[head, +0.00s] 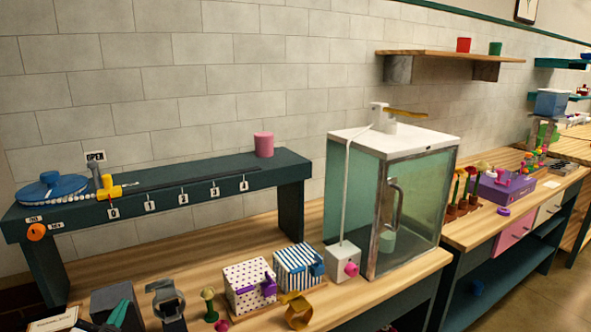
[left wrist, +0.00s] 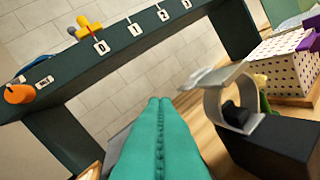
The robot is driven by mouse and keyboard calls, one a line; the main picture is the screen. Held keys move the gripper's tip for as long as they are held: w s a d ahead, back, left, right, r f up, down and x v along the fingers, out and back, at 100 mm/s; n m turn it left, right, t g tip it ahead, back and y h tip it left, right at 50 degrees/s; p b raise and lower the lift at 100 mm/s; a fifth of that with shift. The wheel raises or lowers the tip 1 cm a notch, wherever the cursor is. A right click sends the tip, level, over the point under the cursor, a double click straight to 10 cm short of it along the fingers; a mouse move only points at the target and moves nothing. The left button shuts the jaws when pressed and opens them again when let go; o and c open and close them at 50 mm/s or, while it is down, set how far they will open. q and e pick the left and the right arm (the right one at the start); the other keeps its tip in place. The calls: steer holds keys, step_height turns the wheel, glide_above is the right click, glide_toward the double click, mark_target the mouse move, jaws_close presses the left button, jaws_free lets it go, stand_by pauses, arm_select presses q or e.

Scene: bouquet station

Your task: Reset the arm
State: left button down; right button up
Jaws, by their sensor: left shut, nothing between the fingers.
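My left gripper (head: 119,311) shows at the bottom left of the head view as teal fingers in front of a dark grey block (head: 108,294). In the left wrist view the teal fingers (left wrist: 160,104) lie pressed together with nothing between them. They point towards the wall under the dark green raised shelf. The rest of the left arm is outside the head view. My right gripper is in neither view.
A grey ring holder (head: 165,297) stands just right of the left gripper. Further right are a dotted box (head: 247,286), a striped box (head: 297,266) and a glass tank (head: 395,205). The dark green raised shelf (head: 215,187) stands behind, with open room underneath.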

arm_select(q)
steer(key=s+d+f+n+g, duration=0.2)
steer(key=s+f+g, duration=0.2)
steer(key=s+f, duration=0.25)
steer(key=s+d+f+n+g, duration=0.1)
steer(key=s+d+f+g, duration=0.3)
steer(key=f, duration=0.4)
steer(key=s+d+f+g+h, duration=0.1)
steer(key=s+d+f+g, duration=0.25)
steer(key=s, duration=0.45)
steer(key=s+d+f+g+h, duration=0.1)
steer(key=s+d+f+g, duration=0.2)
steer(key=s, duration=0.6)
step_height(320, 180, down, 30)
steer(key=f+g+b, duration=0.1)
steer(key=g+b, duration=0.1)
steer(key=b, duration=0.2)
steer(key=s+a+f+b, duration=0.2)
steer(key=s+f+b, duration=0.1)
steer(key=s+f, duration=1.4)
steer(key=shift+a+f+g, duration=0.25)
steer(key=shift+f+g, duration=0.1)
steer(key=shift+f, duration=0.15)
